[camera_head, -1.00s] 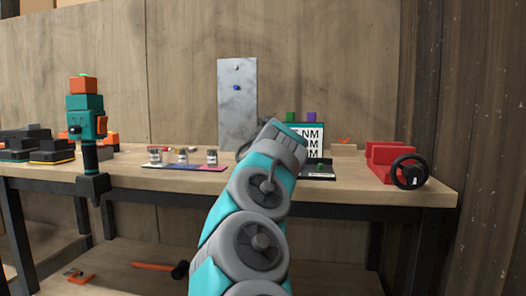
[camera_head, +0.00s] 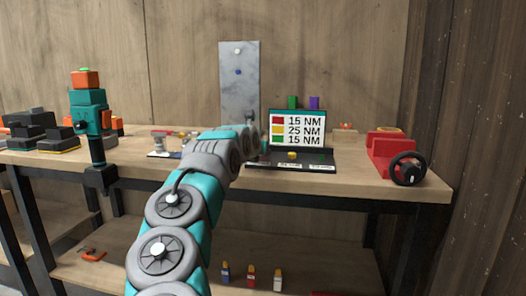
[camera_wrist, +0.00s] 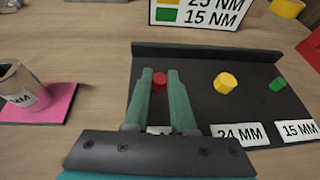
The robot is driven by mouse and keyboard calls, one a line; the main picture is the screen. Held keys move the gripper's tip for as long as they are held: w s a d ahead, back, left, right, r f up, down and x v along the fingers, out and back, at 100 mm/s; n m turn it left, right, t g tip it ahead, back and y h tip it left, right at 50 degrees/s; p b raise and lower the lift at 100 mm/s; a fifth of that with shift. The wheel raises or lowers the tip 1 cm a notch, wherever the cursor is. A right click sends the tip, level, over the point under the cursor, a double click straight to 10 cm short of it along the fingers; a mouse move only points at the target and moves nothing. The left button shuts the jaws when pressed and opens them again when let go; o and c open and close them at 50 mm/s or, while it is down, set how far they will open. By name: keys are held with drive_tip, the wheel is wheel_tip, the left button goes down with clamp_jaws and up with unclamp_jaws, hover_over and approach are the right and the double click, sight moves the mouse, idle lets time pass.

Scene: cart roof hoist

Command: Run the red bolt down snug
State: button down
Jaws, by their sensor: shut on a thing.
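In the wrist view, my gripper (camera_wrist: 161,84) is low over a black tray (camera_wrist: 205,62), its two green fingers on either side of a red bolt head (camera_wrist: 160,77). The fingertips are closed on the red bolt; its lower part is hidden. A yellow bolt (camera_wrist: 226,83) and a green bolt (camera_wrist: 278,84) stand to the right, apart from the fingers. In the head view, my arm hides the gripper and the red bolt. The torque card (camera_head: 297,130) behind the tray reads red 15 NM, yellow 25 NM, green 15 NM.
A metal socket (camera_wrist: 20,84) stands on a pink mat part left of the tray. A teal and orange driver (camera_head: 92,115) stands at the bench's left. A red vise-like block with a black wheel (camera_head: 408,168) is at the right. A grey plate (camera_head: 239,90) stands behind.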

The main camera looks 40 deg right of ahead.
drive_tip(key=shift+w+a+f+m+g+h, duration=0.15)
drive_tip(key=shift+m+g+h, duration=0.25)
drive_tip(key=shift+m+g, duration=0.25)
drive_tip(key=shift+a+r+m+g+h, duration=0.1)
drive_tip(key=shift+r+m+g+h, duration=0.3)
drive_tip(key=shift+r+m, duration=0.4)
drive_tip(key=shift+r, duration=0.25)
drive_tip(key=shift+w+f+m+g, duration=0.15)
drive_tip(key=shift+f+m+g, duration=0.5)
drive_tip(key=shift+f+g, duration=0.3)
drive_tip(key=shift+s+d+r+m+g+h, duration=0.2)
drive_tip(key=shift+r+m+g+h, duration=0.25)
drive_tip(key=shift+m+g, duration=0.5)
drive_tip(key=shift+f+g, duration=0.1)
drive_tip(key=shift+g, duration=0.15)
drive_tip(key=shift+w+f+m, duration=0.15)
drive_tip(key=shift+f+m, duration=0.1)
drive_tip(key=shift+f, duration=0.2)
drive_tip(key=c, duration=0.7)
unclamp_jaws()
drive_tip(key=shift+c, duration=0.2)
drive_tip(key=shift+w+r, duration=0.1)
